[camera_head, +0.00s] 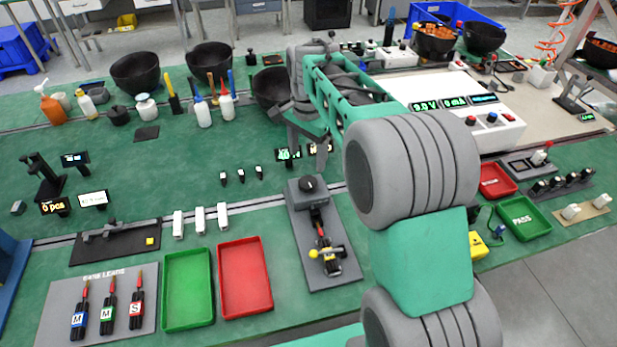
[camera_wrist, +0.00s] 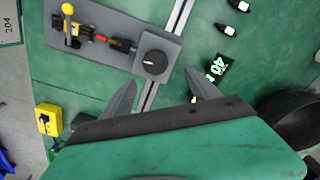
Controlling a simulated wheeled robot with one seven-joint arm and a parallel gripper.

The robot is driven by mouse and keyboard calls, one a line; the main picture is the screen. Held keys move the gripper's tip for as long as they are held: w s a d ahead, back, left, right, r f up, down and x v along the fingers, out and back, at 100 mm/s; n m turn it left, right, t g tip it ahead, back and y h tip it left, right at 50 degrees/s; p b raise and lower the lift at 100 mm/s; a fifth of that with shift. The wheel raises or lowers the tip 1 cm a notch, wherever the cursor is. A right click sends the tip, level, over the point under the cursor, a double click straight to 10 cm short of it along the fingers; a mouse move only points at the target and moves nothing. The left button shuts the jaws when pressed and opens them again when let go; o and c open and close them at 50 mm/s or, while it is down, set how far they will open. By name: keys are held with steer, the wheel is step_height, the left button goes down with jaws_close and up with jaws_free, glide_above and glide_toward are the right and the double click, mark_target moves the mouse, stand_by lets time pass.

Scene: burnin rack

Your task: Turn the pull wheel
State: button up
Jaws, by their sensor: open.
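The pull wheel appears to be the dark round knob (camera_head: 307,184) on a grey block at the far end of a grey fixture plate (camera_head: 344,270). In the wrist view the knob (camera_wrist: 155,62) is round and black with a short white mark. A yellow-knobbed lever clamp (camera_head: 326,250) and a red-and-black part sit on the same plate. My gripper (camera_head: 307,158) is above the bench just beyond the knob. In the wrist view its two fingers (camera_wrist: 163,80) are spread and empty, with the knob ahead of them, apart from both. Nothing hides the knob.
A small green-digit display (camera_head: 289,154) stands close to my fingers. A red tray (camera_head: 245,278) and green tray (camera_head: 188,289) lie left of the fixture. A black bowl (camera_head: 268,88) stands behind. Bare green bench (camera_head: 200,155) lies to the left.

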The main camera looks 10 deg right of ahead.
mark_target(308, 181)
steer(key=m, duration=0.2)
steer(key=shift+s+f+m, duration=0.1)
steer(key=shift+s+m, duration=0.2)
steer(key=shift+s, duration=0.05)
steer(key=shift+f, duration=0.25)
step_height(308, 181, down, 7)
steer(key=shift+f+p, duration=0.15)
steer(key=shift+p, duration=0.2)
steer(key=shift+c, duration=0.3)
steer(key=c, duration=1.3)
